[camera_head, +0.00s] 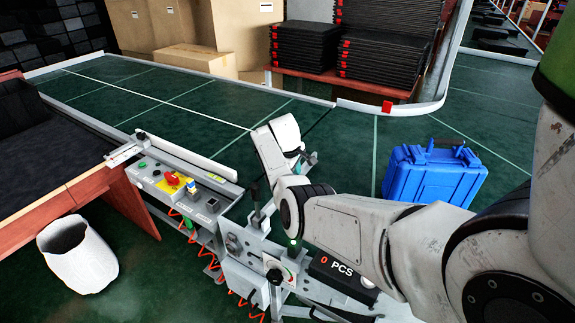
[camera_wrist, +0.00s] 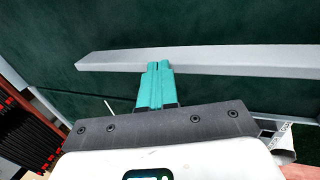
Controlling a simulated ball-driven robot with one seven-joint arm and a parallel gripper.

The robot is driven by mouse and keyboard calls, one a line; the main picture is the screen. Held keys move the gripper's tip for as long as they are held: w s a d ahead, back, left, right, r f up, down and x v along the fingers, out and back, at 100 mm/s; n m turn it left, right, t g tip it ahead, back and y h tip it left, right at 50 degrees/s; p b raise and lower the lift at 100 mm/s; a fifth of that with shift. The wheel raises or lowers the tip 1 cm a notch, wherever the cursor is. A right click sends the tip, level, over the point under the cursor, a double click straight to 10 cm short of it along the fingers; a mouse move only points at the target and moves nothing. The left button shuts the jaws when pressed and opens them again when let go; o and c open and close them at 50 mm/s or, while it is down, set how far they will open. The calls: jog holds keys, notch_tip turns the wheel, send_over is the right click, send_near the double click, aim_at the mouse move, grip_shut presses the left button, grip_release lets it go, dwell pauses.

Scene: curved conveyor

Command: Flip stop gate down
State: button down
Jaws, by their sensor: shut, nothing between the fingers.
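A long pale grey bar (camera_wrist: 225,61), which looks like the stop gate, crosses the wrist view above dark green belt. Its left end is free, and its right end runs out of the frame. My gripper (camera_wrist: 157,67) has its teal fingers together and empty, with the tips overlapping the bar's lower edge in the picture. I cannot tell whether they touch it. In the head view my wrist is over the near side of the conveyor and mostly hides the gripper. A white bar (camera_head: 185,157) lies along the belt's near edge there; I cannot tell if it is the same one.
The green conveyor (camera_head: 190,95) curves away to the right. A blue case (camera_head: 432,175) sits on it, right of my wrist. A control panel (camera_head: 180,187) with a red knob and a counter box (camera_head: 340,275) stand along the near side. A white bin (camera_head: 77,255) is at left.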

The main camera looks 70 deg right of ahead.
notch_tip(320, 180, up, 14)
jog(key=shift+w+f, duration=0.15)
jog(key=shift+f, duration=0.05)
dwell(0.7)
